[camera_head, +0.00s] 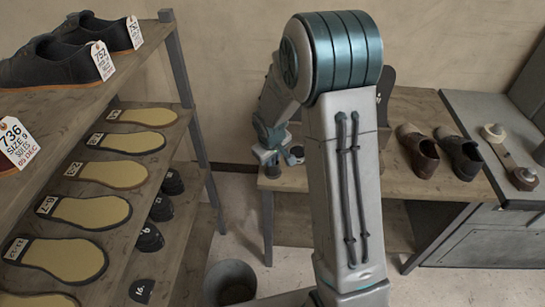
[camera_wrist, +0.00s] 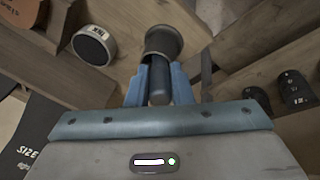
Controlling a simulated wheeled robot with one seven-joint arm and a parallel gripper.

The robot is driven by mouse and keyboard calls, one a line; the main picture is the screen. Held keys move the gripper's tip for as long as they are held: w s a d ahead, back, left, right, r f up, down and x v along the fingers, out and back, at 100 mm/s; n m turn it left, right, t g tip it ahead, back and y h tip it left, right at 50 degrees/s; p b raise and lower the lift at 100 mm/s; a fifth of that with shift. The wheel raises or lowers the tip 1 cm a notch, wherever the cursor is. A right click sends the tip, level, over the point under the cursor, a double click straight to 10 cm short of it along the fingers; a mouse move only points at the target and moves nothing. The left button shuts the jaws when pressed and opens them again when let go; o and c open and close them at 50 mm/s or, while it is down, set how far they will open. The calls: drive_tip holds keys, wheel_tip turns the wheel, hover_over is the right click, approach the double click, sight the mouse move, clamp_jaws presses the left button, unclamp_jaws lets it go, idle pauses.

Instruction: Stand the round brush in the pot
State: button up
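In the wrist view a dark round brush (camera_wrist: 158,78) lies between the blue fingers of my gripper (camera_wrist: 159,82). Its dark shaft fills the gap, and the fingers look shut on it. A wider, dark round head with a pale band shows beyond the fingertips. In the head view my gripper (camera_head: 269,155) is low over the wooden table's left end, partly behind my arm; the brush is not clear there. A small dark round container (camera_head: 295,154) is beside it on the right. I cannot tell for sure which container is the pot.
A labelled round tin (camera_wrist: 95,45) is left of the brush. A shelf rack (camera_head: 170,40) with soles is at left; a grey bin (camera_head: 230,283) stands on the floor. A grey bench (camera_head: 470,110) is at right.

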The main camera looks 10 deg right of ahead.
drive_tip(key=o, duration=0.4)
drive_tip(key=shift+o, duration=0.2)
drive_tip(key=shift+r, duration=0.1)
drive_tip(key=v, duration=1.3)
drive_tip(key=shift+r+b, duration=0.3)
drive_tip(key=shift+s, duration=0.1)
wheel_tip(320, 180, up, 9)
drive_tip(key=p, duration=0.6)
idle(0.4)
